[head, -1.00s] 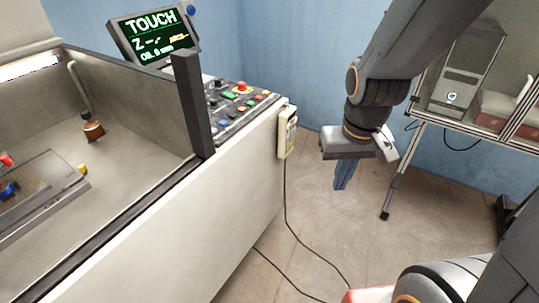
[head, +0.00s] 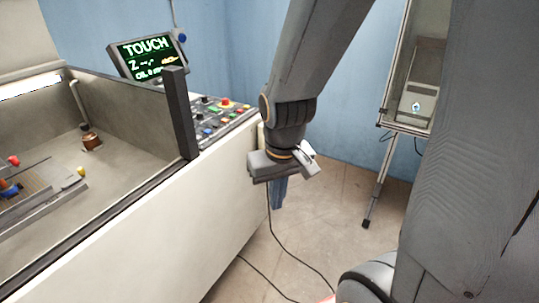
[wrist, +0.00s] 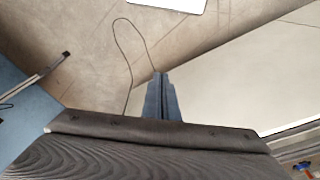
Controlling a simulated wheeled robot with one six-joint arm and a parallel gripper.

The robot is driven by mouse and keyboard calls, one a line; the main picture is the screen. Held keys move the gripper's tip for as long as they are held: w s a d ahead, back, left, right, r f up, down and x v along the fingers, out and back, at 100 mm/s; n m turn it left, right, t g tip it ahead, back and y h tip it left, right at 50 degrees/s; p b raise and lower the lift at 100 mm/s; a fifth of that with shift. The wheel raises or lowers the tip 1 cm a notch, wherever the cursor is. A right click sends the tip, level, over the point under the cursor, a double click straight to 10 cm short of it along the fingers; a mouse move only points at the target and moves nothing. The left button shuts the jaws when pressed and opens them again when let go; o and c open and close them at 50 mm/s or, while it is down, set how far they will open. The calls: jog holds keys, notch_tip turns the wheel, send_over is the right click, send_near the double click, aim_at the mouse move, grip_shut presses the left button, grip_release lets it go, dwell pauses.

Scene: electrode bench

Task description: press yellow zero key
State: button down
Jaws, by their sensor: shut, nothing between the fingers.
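My gripper (head: 279,194) hangs pointing down beside the right end of the white machine, with its blue fingers together and empty. In the wrist view the fingers (wrist: 160,98) show shut above the floor. The control panel (head: 216,120) on the machine carries several coloured keys and a red button; it lies left of my gripper. I cannot make out a yellow zero key among them. The handheld pendant on the machine's end is hidden behind my gripper and wrist. The screen (head: 149,58) reads TOUCH with a Z line.
A dark post (head: 180,114) stands at the tank corner left of the panel. A black cable (head: 290,250) runs down to the floor. A legged stand with a glazed cabinet (head: 408,90) is at the right.

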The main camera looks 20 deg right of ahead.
jog(key=w+d+f+n+t+h+b, duration=0.15)
jog(key=w+d+f+t+b, duration=0.4)
jog(key=w, duration=0.65)
jog(key=w+d+f+n+t+b, duration=0.2)
jog(key=w+d+f+b, duration=0.45)
jog(key=w, duration=0.65)
jog(key=w+d+f+n+t+b, duration=0.2)
jog(key=w+d+f+t+b, duration=0.15)
jog(key=w+d+f, duration=0.65)
jog(key=w+d+f+n+t+h+b, duration=0.1)
jog(key=w+d+f+n+t+b, duration=0.2)
jog(key=t, duration=0.3)
jog(key=shift+w+d+f+b, duration=0.15)
jog(key=shift+w+d+b, duration=0.45)
jog(key=shift+w+b, duration=0.2)
jog(key=w+a+b, duration=0.2)
jog(key=w+a, duration=0.3)
jog(key=w, duration=0.2)
jog(key=shift+a, duration=0.25)
jog(key=shift+a+b, duration=0.1)
jog(key=shift+b, duration=0.2)
jog(key=shift+w+a, duration=0.15)
jog(key=shift+w, duration=0.15)
